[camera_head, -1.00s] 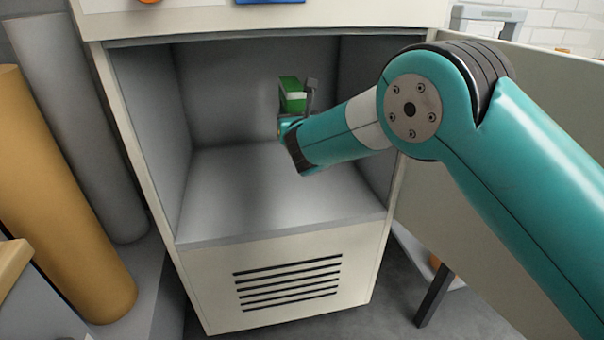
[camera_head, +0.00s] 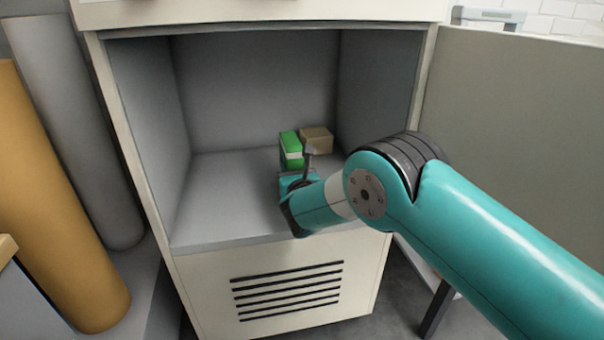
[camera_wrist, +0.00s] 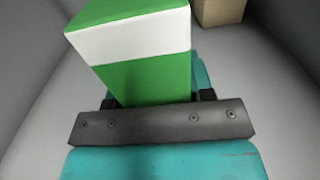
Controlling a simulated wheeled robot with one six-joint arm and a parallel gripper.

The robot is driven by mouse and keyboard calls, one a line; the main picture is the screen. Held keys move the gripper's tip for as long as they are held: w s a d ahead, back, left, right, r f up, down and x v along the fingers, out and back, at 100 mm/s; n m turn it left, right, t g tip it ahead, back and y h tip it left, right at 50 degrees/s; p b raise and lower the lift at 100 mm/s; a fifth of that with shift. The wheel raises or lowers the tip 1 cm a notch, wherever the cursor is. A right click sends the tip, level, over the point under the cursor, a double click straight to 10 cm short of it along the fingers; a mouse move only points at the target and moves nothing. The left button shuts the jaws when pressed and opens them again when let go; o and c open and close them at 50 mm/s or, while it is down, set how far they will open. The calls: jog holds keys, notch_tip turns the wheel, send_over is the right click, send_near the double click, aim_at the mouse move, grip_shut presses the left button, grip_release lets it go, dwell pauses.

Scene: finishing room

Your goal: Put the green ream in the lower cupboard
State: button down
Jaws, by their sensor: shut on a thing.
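The green ream (camera_head: 290,143), green with a white band, is inside the open lower cupboard (camera_head: 215,205), low over its floor and right of the middle. It also shows large in the wrist view (camera_wrist: 140,50). My gripper (camera_head: 296,166) is shut on the ream's near end. In the wrist view my gripper's fingers (camera_wrist: 152,100) are partly hidden behind the grey bar and the ream. I cannot tell whether the ream's underside touches the cupboard floor.
A tan box (camera_head: 318,138) stands just right of the ream at the back; it also shows in the wrist view (camera_wrist: 218,10). The cupboard door (camera_head: 520,110) hangs open on the right. The cupboard floor to the left is clear. Grey and tan rolls (camera_head: 60,220) lean outside on the left.

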jog(key=shift+r, duration=0.2)
jog(key=shift+f, duration=0.15)
jog(key=c, duration=0.5)
grip_release()
jog(key=shift+f, duration=0.1)
jog(key=v, duration=1.2)
jog(key=shift+r, duration=0.2)
